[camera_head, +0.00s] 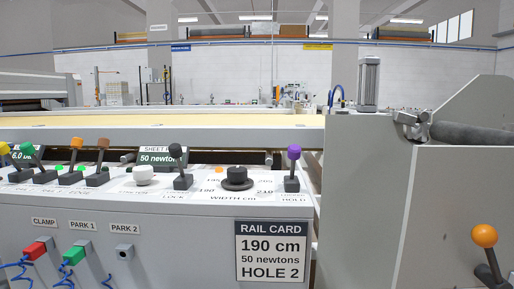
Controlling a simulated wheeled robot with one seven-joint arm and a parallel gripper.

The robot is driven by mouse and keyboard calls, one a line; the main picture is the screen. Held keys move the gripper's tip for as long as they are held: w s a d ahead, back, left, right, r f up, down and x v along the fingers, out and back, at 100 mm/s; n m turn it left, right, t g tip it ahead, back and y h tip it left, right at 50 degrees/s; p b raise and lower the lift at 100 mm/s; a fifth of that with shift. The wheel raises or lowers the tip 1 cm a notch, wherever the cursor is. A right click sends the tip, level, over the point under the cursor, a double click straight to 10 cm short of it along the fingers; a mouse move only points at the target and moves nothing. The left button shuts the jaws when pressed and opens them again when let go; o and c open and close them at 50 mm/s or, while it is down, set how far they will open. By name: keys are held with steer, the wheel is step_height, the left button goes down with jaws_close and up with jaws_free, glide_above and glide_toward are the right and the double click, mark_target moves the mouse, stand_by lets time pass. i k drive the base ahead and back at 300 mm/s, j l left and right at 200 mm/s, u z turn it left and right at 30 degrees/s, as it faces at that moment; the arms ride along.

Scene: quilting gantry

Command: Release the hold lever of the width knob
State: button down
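The width knob (237,182) is a dark round knob on the white sloping control panel (215,203), with a numbered scale and "WIDTH cm" lettering around it. Just right of it stands a lever with a purple ball (293,153) on a dark base; it looks about upright, and the small label below it appears to read "HOLD". Left of the knob is a black-ball lever (176,151) with a label ending in "LOCK". The knob's exact pointer setting is too small to read. My gripper is not in view.
A white knob (142,175) and several coloured levers sit farther left. A rail card (271,251) reads 190 cm, 50 newtons, HOLE 2. Red (37,249) and green (75,253) plugs are on the front. An orange-ball lever (484,237) stands right. Space above the panel is clear.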

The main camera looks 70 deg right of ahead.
mark_target(294, 150)
steer(key=z, duration=2.5)
